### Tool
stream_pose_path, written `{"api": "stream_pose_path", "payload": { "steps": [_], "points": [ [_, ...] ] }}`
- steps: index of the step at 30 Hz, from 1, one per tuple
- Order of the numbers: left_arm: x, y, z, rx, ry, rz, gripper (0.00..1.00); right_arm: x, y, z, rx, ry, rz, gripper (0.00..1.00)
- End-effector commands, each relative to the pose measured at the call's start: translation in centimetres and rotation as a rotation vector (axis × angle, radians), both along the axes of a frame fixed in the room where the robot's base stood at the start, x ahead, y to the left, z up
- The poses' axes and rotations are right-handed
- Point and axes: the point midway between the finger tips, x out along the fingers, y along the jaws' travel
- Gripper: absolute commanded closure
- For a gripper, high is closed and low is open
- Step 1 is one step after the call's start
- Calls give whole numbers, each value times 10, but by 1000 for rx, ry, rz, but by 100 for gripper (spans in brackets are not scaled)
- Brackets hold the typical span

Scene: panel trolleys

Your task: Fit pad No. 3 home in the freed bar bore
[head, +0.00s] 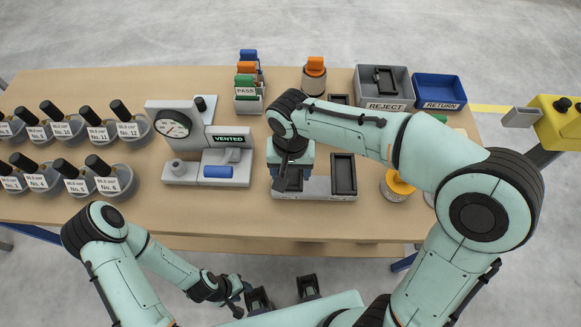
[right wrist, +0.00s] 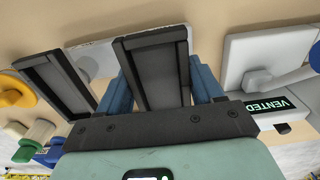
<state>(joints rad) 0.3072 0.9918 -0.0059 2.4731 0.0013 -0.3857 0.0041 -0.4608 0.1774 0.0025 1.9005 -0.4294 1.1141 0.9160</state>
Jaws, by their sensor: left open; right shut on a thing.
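My right gripper (head: 290,180) is over the left part of the pale bar (head: 315,187). In the right wrist view its blue fingers are on both sides of a dark rectangular pad (right wrist: 155,75), which it holds. No number shows on this pad. The gripper partly hides it in the head view, and I cannot tell whether it is seated in a bore. A second dark rectangular pad (head: 343,173) stands at the bar's right end. It also shows in the right wrist view (right wrist: 55,85). My left gripper (head: 238,288) is open and empty, low in front of the table.
A gauge stand (head: 172,125) marked VENTED is left of the bar. A REJECT tray (head: 385,104) with a dark piece and a blue RETURN tray (head: 440,100) stand behind right. Labelled pots (head: 115,180) fill the left. An orange-yellow round part (head: 398,186) sits right of the bar.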

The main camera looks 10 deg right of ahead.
Motion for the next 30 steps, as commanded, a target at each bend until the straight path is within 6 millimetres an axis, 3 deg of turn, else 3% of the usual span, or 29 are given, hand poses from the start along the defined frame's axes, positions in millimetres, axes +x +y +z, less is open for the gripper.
{"api": "stream_pose_path", "payload": {
  "steps": [18,19,21,30],
  "points": [
    [-6,0,-12,0,7,0,57,0,0,-16,1,-1,0,75],
    [-5,0,-12,0,6,0,57,0,0,-15,1,-1,0,24],
    [-5,0,-11,0,6,0,57,0,0,-15,1,-1,0,4],
    [-5,0,-11,0,6,0,57,0,0,-15,0,0,0,4]
  ]
}}
